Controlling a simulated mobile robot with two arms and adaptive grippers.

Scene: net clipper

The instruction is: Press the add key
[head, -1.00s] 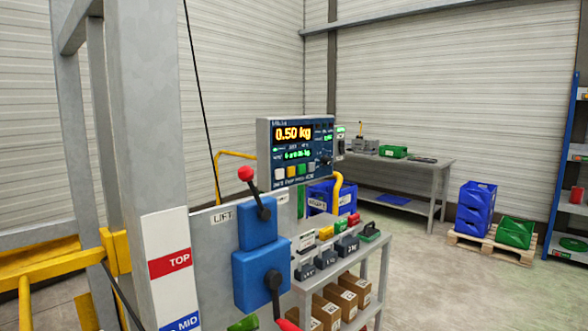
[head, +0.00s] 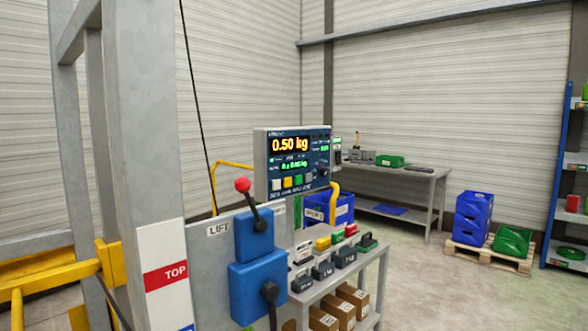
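A scale display panel (head: 293,160) stands in the middle of the head view and reads "0.50 kg" in orange digits. A smaller green line of digits (head: 294,166) sits below it. Along its lower edge is a row of small coloured keys: a white key (head: 276,184), a yellow key (head: 287,182), a green key (head: 298,180) and a grey one (head: 309,178). Their labels are too small to read, so I cannot tell which is the add key. Neither of my grippers is in view.
A blue lever box marked LIFT (head: 257,287) with a red-knobbed lever (head: 243,186) stands in front, left of the panel. A grey post (head: 150,130) fills the left. A cart (head: 377,262) carries weights and cartons. Open floor lies right, before a pallet (head: 490,252) with crates.

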